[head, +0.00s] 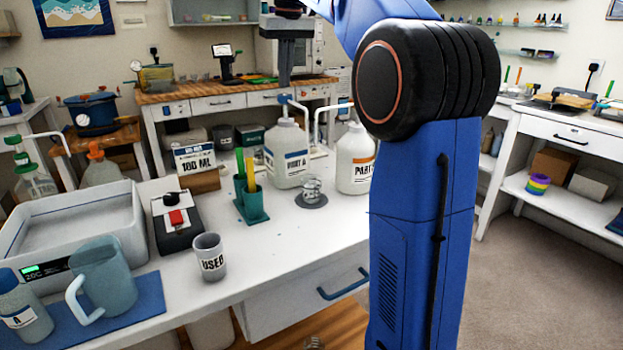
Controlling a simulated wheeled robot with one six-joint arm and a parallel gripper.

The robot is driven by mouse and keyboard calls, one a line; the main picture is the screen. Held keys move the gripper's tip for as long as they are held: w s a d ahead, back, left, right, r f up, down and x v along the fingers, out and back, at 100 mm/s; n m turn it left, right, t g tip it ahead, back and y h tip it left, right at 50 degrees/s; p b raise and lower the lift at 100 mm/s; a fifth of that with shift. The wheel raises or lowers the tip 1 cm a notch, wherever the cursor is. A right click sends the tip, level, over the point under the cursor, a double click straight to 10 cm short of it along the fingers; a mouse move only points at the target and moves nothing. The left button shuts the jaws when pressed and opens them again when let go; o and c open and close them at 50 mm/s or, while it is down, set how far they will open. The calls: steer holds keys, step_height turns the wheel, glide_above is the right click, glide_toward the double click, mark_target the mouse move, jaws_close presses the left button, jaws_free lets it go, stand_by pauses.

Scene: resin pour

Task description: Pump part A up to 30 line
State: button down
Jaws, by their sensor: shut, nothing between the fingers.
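The part A jug (284,155) is white with a blue-striped label and stands at the back of the white bench. Its pump head (284,98) is blue, with a pale spout bent to the right and down. My gripper (284,82) is shut and points down just above the pump head; whether it touches is not clear. A small clear cup (312,187) stands on a dark round pad (311,202) in front of the jug, near the spout's side. Its lines and any liquid level are too small to read.
The part B jug (355,165) stands right of the cup, partly behind my blue arm. A green holder (252,206) with sticks, a "100 ML" sign (194,158), a "USED" cup (209,257) and a black box with a red switch (175,222) stand to the left. The bench's front right is clear.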

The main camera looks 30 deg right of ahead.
steer(key=shift+r, duration=2.35)
steer(key=shift+s, duration=0.1)
